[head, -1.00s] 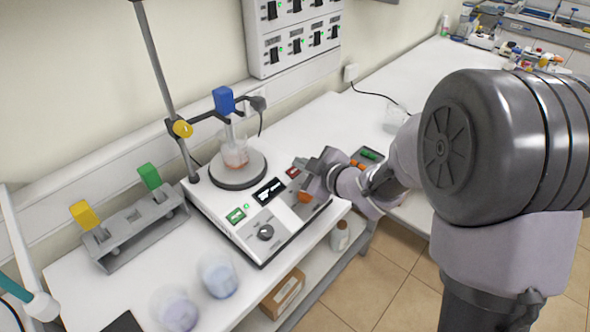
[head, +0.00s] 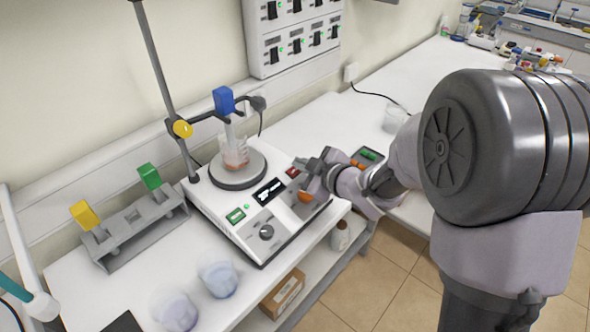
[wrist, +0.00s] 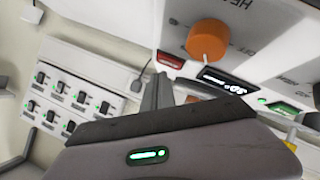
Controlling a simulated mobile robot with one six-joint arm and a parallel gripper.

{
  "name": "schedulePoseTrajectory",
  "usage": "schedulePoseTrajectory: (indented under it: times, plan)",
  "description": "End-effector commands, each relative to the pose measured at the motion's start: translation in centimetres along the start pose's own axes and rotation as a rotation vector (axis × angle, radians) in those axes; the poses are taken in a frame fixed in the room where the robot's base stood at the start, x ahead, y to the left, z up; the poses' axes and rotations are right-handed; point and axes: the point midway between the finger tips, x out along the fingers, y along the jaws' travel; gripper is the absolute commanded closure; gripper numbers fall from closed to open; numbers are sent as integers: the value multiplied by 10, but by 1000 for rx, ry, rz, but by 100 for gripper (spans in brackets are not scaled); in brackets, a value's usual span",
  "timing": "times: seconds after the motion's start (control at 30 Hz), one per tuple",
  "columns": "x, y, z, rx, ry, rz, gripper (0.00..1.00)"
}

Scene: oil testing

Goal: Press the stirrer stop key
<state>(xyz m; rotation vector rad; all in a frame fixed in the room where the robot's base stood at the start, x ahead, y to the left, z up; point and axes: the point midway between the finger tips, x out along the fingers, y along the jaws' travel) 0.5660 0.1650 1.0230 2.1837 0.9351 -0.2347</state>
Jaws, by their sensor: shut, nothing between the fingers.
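The stirrer (head: 262,257) is a white box with a dark round plate on the bench. Its front panel has a green key (head: 235,216), a lit display, a grey knob (head: 266,231), an orange knob (head: 306,196) and a red key (head: 292,172). The red key also shows in the wrist view (wrist: 171,60), close beyond the fingers. My gripper (head: 299,162) is shut and empty, just above and beside the red key. I cannot tell whether it touches. A glass beaker (head: 235,157) with orange-red liquid stands on the plate.
A stand rod (head: 160,75) with a blue-topped clamp rises behind the stirrer. A grey rack (head: 135,228) and two cups (head: 218,279) are at left. A dark tray (head: 368,157) lies right of my gripper. Wall switches (head: 293,38) are behind.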

Motion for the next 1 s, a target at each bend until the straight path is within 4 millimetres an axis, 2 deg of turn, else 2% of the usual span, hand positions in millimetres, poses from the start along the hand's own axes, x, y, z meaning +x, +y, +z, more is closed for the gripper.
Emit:
schedulePoseTrajectory:
  times: [1.0]
  plan:
    - [9,-7,7,0,0,0,100]
